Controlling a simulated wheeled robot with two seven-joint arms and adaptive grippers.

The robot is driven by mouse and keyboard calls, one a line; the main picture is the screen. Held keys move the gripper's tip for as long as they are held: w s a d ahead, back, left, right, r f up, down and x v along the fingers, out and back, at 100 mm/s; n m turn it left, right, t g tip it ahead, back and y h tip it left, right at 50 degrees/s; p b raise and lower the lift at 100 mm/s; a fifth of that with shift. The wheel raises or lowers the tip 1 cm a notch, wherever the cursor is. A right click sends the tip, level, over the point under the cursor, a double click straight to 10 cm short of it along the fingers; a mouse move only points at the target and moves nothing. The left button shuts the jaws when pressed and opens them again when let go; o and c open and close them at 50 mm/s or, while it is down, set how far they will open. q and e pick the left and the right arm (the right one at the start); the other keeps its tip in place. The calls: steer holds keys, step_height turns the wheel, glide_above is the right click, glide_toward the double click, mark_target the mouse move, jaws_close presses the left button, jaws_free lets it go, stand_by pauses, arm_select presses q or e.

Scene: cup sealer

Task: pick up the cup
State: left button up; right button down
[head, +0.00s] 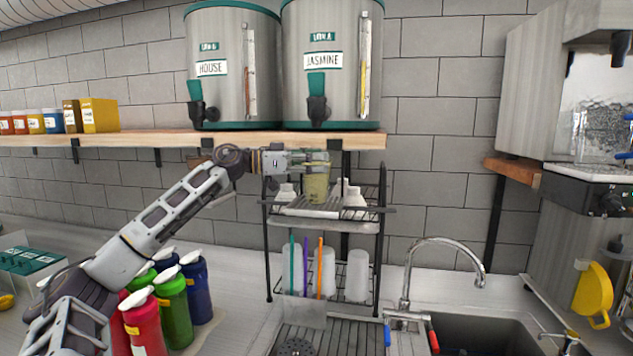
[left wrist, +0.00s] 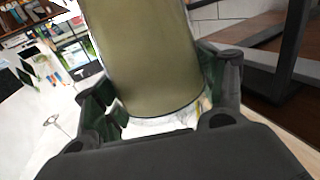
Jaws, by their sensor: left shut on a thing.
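The cup (head: 316,186) is olive-green and stands out at the upper tier of the black wire rack, below the wooden shelf. My left gripper (head: 312,163) reaches in from the left and is shut on the cup's upper part. In the left wrist view the cup (left wrist: 147,55) fills the space between the two dark fingers, which touch it on both sides. Whether the cup's base touches the rack tray cannot be told. My right gripper is in neither view.
The wire rack (head: 375,228) holds white bottles and clear cups with coloured straws. Two tea dispensers (head: 333,80) stand on the wooden shelf (head: 260,140) just above my gripper. Coloured squeeze bottles (head: 172,305) stand beneath my left arm. A sink with a curved tap (head: 440,241) is at right.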

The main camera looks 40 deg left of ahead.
arm_select(q)
steer(key=c, duration=0.9)
steer(key=shift+r+p, duration=0.1)
steer(key=shift+p, duration=0.2)
steer(key=shift+p, duration=0.35)
